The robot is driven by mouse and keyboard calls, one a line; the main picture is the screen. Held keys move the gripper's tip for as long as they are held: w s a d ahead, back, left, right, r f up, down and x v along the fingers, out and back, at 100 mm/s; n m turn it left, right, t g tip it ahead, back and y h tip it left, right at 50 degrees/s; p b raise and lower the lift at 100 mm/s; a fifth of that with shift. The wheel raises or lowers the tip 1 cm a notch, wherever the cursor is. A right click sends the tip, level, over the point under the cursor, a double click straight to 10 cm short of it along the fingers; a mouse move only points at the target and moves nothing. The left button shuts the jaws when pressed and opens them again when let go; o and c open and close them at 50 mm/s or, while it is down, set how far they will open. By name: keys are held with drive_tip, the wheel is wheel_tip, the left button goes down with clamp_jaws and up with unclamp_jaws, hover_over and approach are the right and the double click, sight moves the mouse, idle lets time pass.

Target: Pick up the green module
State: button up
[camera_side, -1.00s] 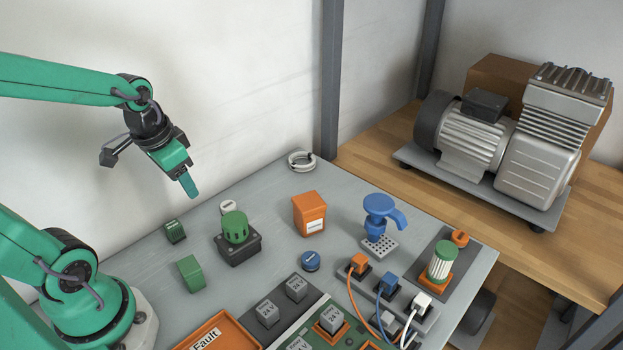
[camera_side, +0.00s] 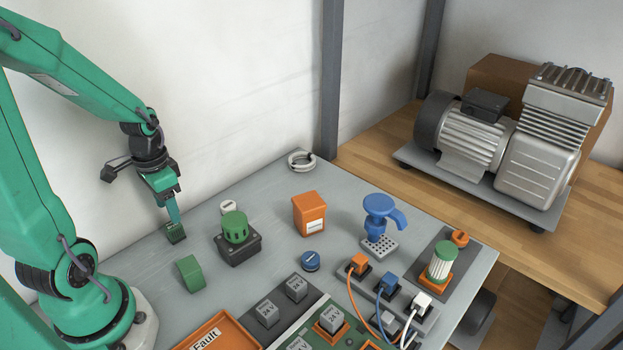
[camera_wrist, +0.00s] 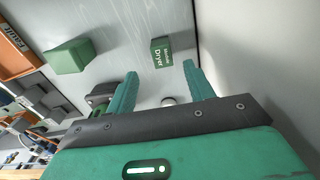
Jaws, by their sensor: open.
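A small dark green module (camera_side: 175,233) stands near the table's back left edge. In the wrist view it shows its label, which reads "Dryer module" (camera_wrist: 160,51), just beyond the fingertips and roughly in line with the gap between them. My gripper (camera_side: 175,218) points down right over the module in the side view, its tip overlapping the module's top there. It is open, with its two green fingers apart in the wrist view (camera_wrist: 162,82) and nothing between them. Whether a finger touches the module I cannot tell.
A plain green block (camera_side: 190,273) stands nearer the front; it also shows in the wrist view (camera_wrist: 70,56). A green cap on a black base (camera_side: 238,249) stands to the right, with a white disc (camera_side: 227,207) behind it. An orange "Fault" tray (camera_side: 215,334) lies in front.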

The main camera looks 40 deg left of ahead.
sight(172, 225)
drive_tip(key=shift+f, duration=0.95)
drive_tip(key=shift+f, duration=0.1)
drive_tip(key=shift+s+a+f, duration=0.1)
drive_tip(key=shift+f, duration=1.15)
drive_tip(key=shift+a+f, duration=0.1)
drive_tip(key=shift+f, duration=1.15)
drive_tip(key=c, duration=1.1)
drive_tip(key=shift+r, duration=0.2)
drive_tip(key=shift+r, duration=1.75)
drive_tip(key=d+r, duration=0.2)
drive_tip(key=d, duration=0.2)
drive_tip(key=d+r, duration=0.2)
drive_tip(key=d, duration=0.1)
drive_tip(key=d+r, duration=0.3)
drive_tip(key=d, duration=0.1)
drive_tip(key=shift+d+r, duration=0.1)
drive_tip(key=shift+d, duration=0.25)
